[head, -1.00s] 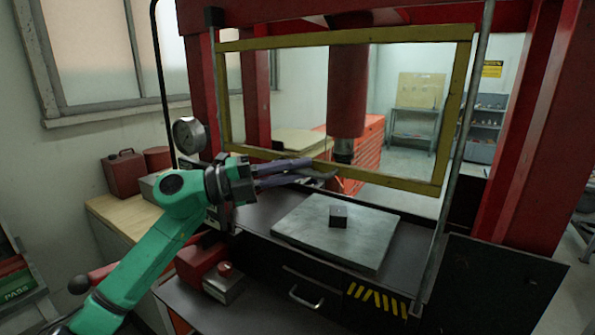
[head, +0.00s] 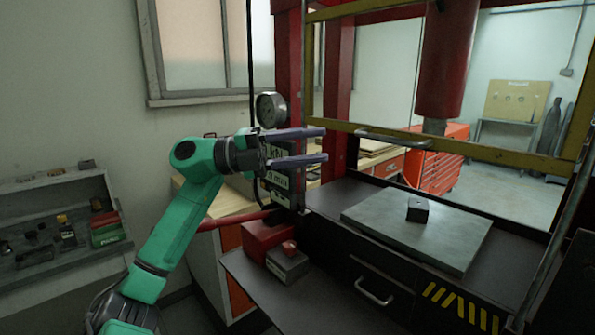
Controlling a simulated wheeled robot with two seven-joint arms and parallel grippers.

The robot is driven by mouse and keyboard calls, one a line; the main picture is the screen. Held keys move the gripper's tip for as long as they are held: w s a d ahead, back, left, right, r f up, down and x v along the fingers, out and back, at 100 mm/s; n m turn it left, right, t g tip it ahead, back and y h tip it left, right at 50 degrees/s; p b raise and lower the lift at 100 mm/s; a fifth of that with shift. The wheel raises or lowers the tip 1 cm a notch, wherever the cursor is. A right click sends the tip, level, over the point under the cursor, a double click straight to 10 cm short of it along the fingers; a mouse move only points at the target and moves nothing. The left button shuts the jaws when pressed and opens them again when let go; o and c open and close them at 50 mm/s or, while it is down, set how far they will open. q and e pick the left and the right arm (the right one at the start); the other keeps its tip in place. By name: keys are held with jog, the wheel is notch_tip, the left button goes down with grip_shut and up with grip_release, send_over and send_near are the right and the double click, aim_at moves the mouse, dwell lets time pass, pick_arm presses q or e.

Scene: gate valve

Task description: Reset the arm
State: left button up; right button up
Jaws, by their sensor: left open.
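My left arm comes in from the left in the head view, and its gripper (head: 322,146) is open and empty, with its two fingers apart and pointing right. It is in front of the red press frame (head: 338,95), just below the round pressure gauge (head: 270,109). A small dark block (head: 418,210) sits on the grey press plate (head: 400,232), right of and apart from the gripper. The red ram (head: 446,60) hangs above the block, clear of it. My right gripper is not in view.
A yellow guard frame (head: 470,147) crosses in front of the ram. A red box with a red button (head: 288,249) stands on the lower shelf. An orange tool cabinet (head: 440,165) is behind the press.

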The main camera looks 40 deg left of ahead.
pick_arm(q)
jog(key=shift+v, duration=1.2)
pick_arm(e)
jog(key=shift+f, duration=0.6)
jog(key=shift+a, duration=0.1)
